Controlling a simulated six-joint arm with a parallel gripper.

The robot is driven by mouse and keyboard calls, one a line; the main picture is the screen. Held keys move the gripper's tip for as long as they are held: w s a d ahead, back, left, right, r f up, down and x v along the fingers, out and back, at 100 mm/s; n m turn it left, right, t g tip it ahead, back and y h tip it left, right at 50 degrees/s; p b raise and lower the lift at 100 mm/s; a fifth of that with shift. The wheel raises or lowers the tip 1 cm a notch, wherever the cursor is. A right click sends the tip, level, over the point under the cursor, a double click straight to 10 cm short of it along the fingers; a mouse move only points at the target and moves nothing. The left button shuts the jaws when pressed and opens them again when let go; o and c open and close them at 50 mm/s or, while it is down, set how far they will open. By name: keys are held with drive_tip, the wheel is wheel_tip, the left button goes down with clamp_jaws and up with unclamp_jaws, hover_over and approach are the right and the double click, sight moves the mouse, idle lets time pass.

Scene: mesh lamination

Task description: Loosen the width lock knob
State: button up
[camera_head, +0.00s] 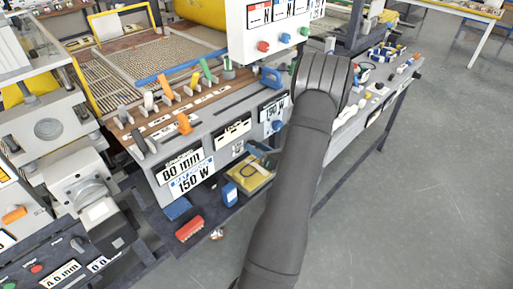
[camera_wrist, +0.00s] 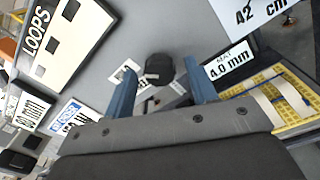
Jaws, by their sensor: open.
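In the wrist view, my gripper (camera_wrist: 160,72) shows two blue fingers spread apart. A round black knob (camera_wrist: 158,66) stands on a grey panel between the fingertips, with visible room on both sides. It appears to be the width lock knob, but its small white label is partly covered and I cannot read it. The fingers do not seem to touch the knob. In the head view my dark arm reaches up across the middle of the machine, and I cannot make out the gripper or this knob there.
In the wrist view, a "42 cm" sign (camera_wrist: 250,18) and a "MAT 4.0 mm" sign (camera_wrist: 230,62) are at the right, and a "LOOPS" panel (camera_wrist: 62,38) is upper left. In the head view, a row of levers (camera_head: 165,92) stands left of my arm. Open floor (camera_head: 430,190) lies right.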

drive_tip(key=shift+w+a, duration=0.25)
drive_tip(key=shift+a, duration=0.05)
drive_tip(key=c, duration=1)
drive_tip(key=shift+o, duration=0.2)
